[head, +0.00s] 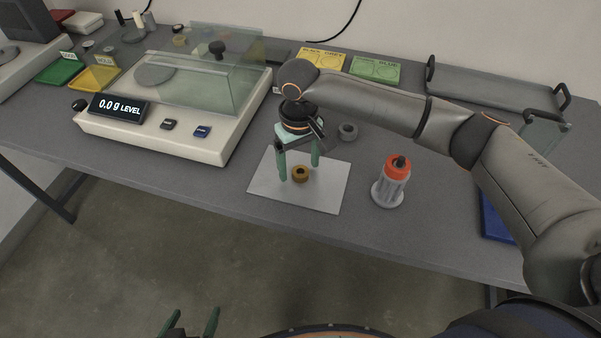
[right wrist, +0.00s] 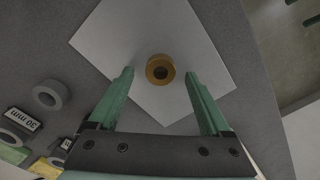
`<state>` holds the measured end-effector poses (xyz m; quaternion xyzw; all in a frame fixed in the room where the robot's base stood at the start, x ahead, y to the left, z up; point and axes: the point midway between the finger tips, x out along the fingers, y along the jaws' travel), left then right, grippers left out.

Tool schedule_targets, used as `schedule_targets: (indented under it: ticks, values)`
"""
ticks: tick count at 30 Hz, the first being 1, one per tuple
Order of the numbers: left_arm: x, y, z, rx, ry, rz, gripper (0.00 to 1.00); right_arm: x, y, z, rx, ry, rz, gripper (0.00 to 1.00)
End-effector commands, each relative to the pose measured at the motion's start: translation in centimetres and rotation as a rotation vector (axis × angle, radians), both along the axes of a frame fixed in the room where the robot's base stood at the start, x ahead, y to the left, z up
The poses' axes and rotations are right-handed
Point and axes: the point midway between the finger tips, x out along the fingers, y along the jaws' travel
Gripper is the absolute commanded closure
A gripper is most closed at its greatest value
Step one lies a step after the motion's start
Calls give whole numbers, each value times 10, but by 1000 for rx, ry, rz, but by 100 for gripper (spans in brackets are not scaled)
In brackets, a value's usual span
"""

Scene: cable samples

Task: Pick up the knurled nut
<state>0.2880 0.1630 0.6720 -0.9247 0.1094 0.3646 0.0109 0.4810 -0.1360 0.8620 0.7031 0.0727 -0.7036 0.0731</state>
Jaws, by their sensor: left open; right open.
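The knurled nut, a brass-coloured ring (head: 301,174) with a dark hole, lies flat on a white sheet (head: 327,197) on the grey bench. It also shows in the right wrist view (right wrist: 160,70), near the middle of the sheet (right wrist: 116,45). My right gripper (head: 299,168) points down above the nut with its green fingers open, one on each side. In the right wrist view the nut appears between and slightly beyond the fingertips, with no contact visible. My left gripper (head: 192,322) is open and empty at the bottom edge, away from the bench.
A balance (head: 150,140) with a glass shield stands left of the sheet. A bottle with a red top (head: 392,182) stands close to its right. A grey ring (head: 348,131) lies behind. A tray with black handles (head: 490,85) is at the back right.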

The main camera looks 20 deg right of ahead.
Motion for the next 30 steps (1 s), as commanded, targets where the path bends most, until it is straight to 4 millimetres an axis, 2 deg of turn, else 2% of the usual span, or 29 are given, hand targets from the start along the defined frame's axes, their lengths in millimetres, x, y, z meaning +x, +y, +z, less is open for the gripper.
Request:
schedule_targets:
  ticks: [9,30]
  values:
    - [2,-2,2,-3,-5,-3,0,0,0,-5,0,-1,0,20]
    - [2,-1,2,-1,-6,-2,0,0,0,-5,0,-1,0,98]
